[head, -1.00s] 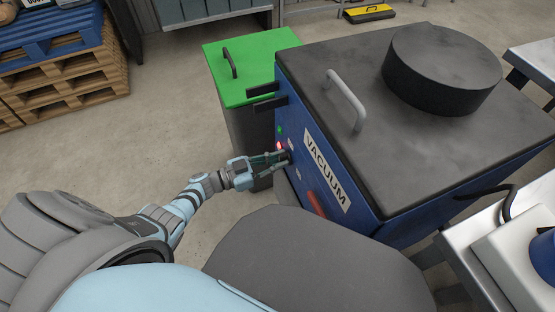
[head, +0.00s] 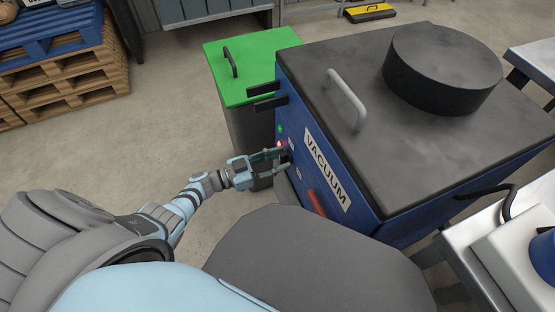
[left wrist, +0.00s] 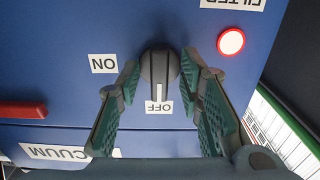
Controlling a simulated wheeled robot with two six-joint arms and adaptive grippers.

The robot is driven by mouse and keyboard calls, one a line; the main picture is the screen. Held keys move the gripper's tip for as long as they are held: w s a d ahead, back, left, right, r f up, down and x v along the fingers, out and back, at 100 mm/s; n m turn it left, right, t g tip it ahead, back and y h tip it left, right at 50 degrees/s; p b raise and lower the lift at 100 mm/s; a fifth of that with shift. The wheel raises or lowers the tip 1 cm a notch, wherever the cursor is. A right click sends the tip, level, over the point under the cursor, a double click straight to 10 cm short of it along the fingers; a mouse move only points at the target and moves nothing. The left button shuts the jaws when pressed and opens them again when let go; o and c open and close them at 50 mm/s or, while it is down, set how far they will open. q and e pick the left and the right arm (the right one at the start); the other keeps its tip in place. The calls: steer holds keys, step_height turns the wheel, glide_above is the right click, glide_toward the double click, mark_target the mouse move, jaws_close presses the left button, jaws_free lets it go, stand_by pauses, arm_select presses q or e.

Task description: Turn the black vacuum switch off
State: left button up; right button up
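The black vacuum switch (left wrist: 159,66) is a round knob on the blue vacuum panel (left wrist: 60,95). Its white mark points at the OFF label (left wrist: 159,107) in the left wrist view; the ON label (left wrist: 103,63) is to its left. My left gripper (left wrist: 160,72) is open, with its green-padded fingers on either side of the knob and gaps visible between. In the head view, my left gripper (head: 280,160) is at the panel beside the VACUUM label (head: 326,168), and the knob is hard to make out there. My right gripper is out of view.
A lit red lamp (left wrist: 231,41) sits near the FILTER label. A red handle (head: 316,203) is low on the vacuum panel. A green-lidded bin (head: 250,65) stands beside the vacuum (head: 430,130). A light table (head: 490,270) is at lower right.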

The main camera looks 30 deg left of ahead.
arm_select(q)
steer(key=v, duration=1.2)
